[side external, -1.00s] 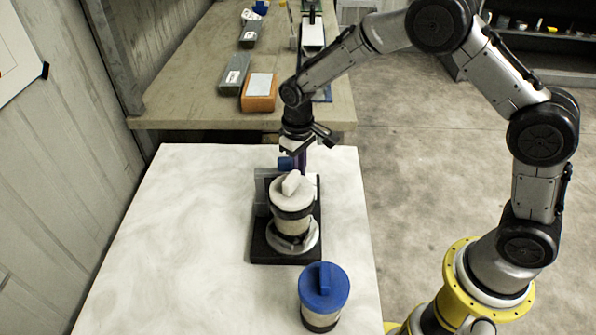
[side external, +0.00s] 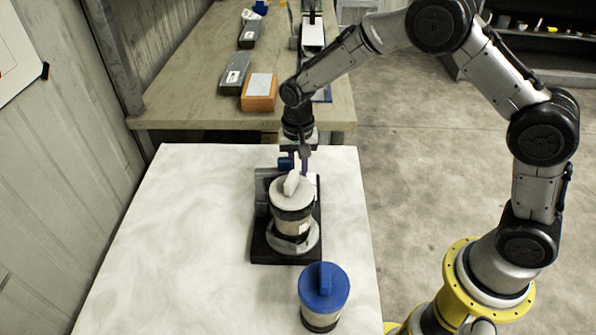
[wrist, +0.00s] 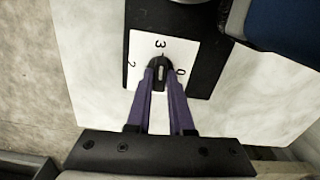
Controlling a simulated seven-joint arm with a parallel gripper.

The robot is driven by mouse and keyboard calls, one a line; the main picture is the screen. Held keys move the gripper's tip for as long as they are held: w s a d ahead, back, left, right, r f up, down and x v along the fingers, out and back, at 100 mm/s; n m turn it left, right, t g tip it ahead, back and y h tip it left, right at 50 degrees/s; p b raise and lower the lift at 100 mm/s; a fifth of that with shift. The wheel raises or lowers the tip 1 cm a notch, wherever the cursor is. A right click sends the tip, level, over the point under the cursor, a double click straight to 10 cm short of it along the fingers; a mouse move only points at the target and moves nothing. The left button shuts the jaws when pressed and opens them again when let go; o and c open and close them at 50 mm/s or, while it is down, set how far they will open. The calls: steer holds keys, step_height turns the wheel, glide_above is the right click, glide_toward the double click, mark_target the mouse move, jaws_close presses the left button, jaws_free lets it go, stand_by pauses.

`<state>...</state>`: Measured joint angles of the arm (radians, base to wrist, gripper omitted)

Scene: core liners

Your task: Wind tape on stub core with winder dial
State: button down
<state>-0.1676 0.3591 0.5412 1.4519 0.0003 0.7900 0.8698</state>
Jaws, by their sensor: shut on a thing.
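My gripper (wrist: 161,75) has purple fingers shut on the black winder dial (wrist: 160,62), a knob with a white mark. The dial sits on a white plate (wrist: 188,85) where the numerals 0, 3 and 2 show; the knob's far end is near the 3. In the side view my gripper (side external: 304,170) is low behind the white-capped core (side external: 291,222), which hides the dial. This core stands upright on a round grey seat on the black winder base (side external: 262,250). A dark band wraps it, with a small pale patch on its front.
A second upright core with a blue cap (side external: 324,287) stands in front of the base, apart from it. The pale table (side external: 170,240) is clear to the left. An orange block (side external: 259,98) and grey boxes lie on the bench behind.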

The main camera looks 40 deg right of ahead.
steer(key=shift+w+r+m, duration=0.1)
steer(key=shift+m, duration=0.4)
steer(key=c, duration=0.8)
jaws_free()
step_height(320, 180, up, 14)
steer(key=shift+d, duration=0.1)
